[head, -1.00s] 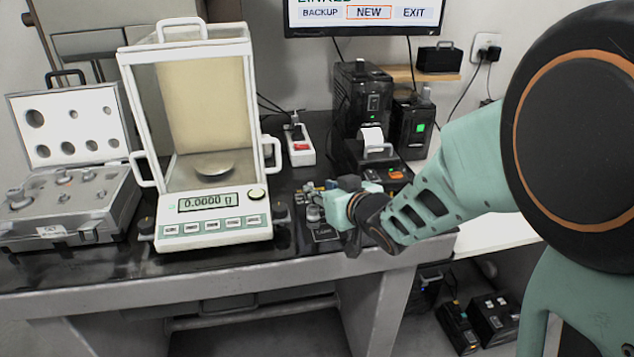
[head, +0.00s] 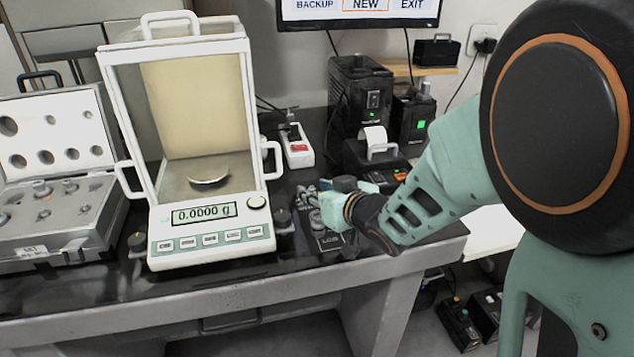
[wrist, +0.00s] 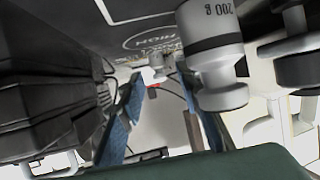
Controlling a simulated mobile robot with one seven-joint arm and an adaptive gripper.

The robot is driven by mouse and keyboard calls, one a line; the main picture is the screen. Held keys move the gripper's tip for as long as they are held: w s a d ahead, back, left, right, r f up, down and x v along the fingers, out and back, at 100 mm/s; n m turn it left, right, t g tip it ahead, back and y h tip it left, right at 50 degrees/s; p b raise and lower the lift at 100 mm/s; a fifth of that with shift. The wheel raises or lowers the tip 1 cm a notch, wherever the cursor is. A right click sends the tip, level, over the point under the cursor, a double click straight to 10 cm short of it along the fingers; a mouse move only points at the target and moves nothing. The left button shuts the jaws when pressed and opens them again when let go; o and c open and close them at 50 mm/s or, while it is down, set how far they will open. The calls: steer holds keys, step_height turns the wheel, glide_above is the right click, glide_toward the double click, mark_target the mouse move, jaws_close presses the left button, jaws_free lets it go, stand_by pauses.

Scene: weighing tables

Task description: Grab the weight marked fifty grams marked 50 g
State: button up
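My gripper (wrist: 160,80) shows two blue-padded fingers, apart, with nothing held between them. In the head view my gripper (head: 328,203) is low over the table, right of the balance, beside a group of small weights (head: 314,218). In the wrist view a grey weight marked 200 g (wrist: 212,50), upside down in the picture, is close beside the right finger. A smaller pale weight (wrist: 157,72) shows farther off, between the fingertips; its marking is too small to read. I cannot make out a 50 g mark on any weight.
The glass-cased balance (head: 208,238) reads 0.0000 g. An open weight case (head: 45,240) stands at the left. Another weight (wrist: 297,60) is at the wrist view's right.

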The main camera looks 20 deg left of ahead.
steer(key=shift+w+a+f, duration=0.15)
steer(key=shift+w+a, duration=0.1)
steer(key=shift+a, duration=0.05)
steer(key=shift+c, duration=0.2)
jaws_close()
